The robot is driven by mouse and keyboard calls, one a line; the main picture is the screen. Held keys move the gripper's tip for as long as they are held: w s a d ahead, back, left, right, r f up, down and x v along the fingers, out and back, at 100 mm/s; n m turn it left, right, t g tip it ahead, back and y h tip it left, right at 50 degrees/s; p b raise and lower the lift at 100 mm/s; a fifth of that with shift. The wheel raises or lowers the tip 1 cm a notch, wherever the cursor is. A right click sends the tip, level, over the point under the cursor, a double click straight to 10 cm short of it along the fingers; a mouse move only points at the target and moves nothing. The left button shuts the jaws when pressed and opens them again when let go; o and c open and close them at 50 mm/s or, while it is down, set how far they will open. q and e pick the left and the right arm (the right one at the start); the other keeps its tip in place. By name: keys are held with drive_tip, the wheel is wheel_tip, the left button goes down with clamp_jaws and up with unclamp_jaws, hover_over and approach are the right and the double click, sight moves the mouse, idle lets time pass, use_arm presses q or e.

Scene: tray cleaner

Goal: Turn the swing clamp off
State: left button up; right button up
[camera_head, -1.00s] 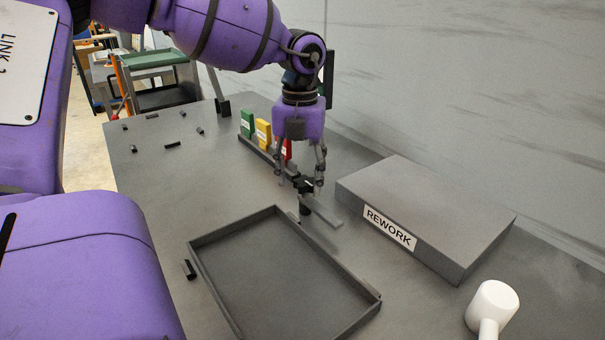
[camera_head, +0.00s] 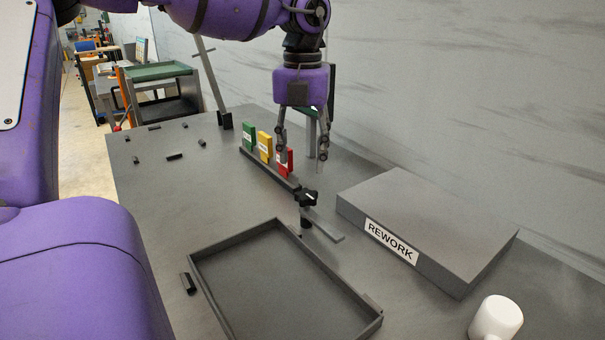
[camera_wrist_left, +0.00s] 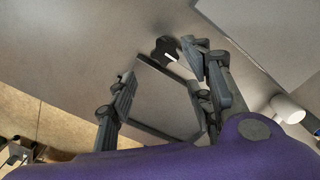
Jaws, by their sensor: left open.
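The swing clamp (camera_head: 306,197) has a black knob with a white mark on top, standing on a short post at the far corner of the tray. A flat grey bar (camera_head: 325,229) lies at its base. In the left wrist view the clamp knob (camera_wrist_left: 166,48) shows beyond the fingers. My left gripper (camera_head: 303,159) is above and behind the clamp, pointing down, open and empty, apart from the knob. The grey tray (camera_head: 196,262) lies empty in front of the clamp. My right gripper is not in view.
Green (camera_head: 249,136), yellow (camera_head: 265,146) and red (camera_head: 285,161) cards stand in a dark rack left of my gripper. A grey REWORK block (camera_head: 430,220) is at right, with a white cylindrical object (camera_head: 495,318) near the front. Small black pieces lie at the far left.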

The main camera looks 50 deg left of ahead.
use_arm(q)
wheel_tip(320, 180, up, 4)
drive_tip(key=shift+f, duration=0.2)
idle(0.6)
